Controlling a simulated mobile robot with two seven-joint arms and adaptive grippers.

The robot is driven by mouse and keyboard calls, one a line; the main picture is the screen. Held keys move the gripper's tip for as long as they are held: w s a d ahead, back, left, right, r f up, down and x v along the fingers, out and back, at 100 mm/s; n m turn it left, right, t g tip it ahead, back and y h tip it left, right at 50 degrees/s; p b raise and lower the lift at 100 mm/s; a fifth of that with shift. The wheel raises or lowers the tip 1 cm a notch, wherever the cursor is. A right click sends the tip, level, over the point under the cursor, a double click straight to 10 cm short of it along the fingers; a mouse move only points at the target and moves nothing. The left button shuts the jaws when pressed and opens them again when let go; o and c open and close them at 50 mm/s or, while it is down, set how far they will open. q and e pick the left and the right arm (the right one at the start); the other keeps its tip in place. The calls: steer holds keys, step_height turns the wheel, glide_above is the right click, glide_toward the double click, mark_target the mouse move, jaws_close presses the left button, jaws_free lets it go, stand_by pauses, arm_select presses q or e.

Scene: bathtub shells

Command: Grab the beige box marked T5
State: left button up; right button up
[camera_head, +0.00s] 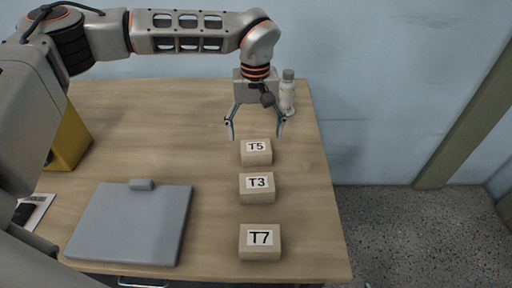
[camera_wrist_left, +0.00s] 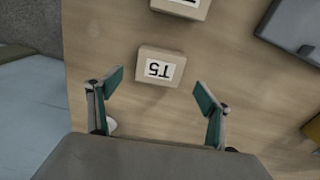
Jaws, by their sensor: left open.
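The beige box marked T5 (camera_head: 257,158) sits on the wooden table, the farthest back of three beige boxes in a column. In the left wrist view the T5 box (camera_wrist_left: 147,66) lies ahead of the fingertips, roughly centred between them, its label upside down. My left gripper (camera_head: 254,134) is open and empty, pointing down, just behind the T5 box in the head view. In the wrist view its two fingers (camera_wrist_left: 159,84) are spread wider than the box and do not touch it. My right gripper is not in view.
The T3 box (camera_head: 257,195) and T7 box (camera_head: 260,253) stand nearer. A white bottle (camera_head: 287,95) stands behind my left gripper. A grey clipboard-like slab (camera_head: 130,225) and a yellow object (camera_head: 70,140) lie to the left. The table's right edge is close to the boxes.

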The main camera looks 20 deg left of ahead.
mark_target(256, 147)
arm_select(q)
steer(key=shift+s+f, duration=0.2)
steer(key=shift+f, duration=0.7)
steer(key=shift+w+d+f, duration=0.1)
steer(key=shift+f, duration=2.15)
steer(key=c, duration=1.3)
